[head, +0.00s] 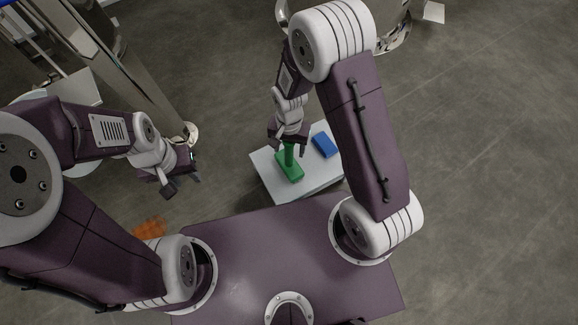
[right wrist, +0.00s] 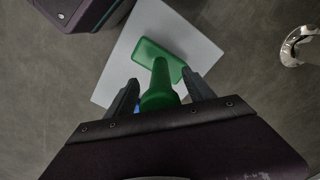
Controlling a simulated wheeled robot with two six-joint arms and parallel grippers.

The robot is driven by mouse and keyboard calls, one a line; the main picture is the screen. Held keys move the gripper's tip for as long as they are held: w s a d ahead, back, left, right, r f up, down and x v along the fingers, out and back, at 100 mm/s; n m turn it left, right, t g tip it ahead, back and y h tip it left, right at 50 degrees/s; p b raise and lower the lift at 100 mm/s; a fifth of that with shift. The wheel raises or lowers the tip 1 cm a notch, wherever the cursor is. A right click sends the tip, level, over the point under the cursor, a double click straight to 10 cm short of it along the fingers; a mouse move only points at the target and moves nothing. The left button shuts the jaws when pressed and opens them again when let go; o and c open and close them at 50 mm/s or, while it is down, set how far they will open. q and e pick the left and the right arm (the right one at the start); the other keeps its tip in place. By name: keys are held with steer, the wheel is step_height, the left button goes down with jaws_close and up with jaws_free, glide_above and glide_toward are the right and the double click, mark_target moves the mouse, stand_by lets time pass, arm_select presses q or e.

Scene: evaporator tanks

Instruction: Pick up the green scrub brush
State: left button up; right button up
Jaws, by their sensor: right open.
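The green scrub brush (head: 289,165) lies on a pale board or low table (head: 268,180) in front of my base, its handle pointing up. In the right wrist view the brush (right wrist: 158,70) shows its flat green head on the pale surface and its thick handle rising between the fingers. My right gripper (head: 288,142) points down over the brush; it is open, with one finger on each side of the handle, which also shows in the right wrist view (right wrist: 160,92). My left gripper (head: 183,187) is off to the left, away from the brush; its finger gap is unclear.
A blue block (head: 324,146) lies on the pale surface right of the brush. An orange item (head: 149,228) is on the floor at left, partly hidden by my left arm. Shiny metal tank legs (head: 150,90) stand at upper left. The floor at right is clear.

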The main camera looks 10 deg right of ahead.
steer(key=shift+f, duration=0.1)
jaws_close()
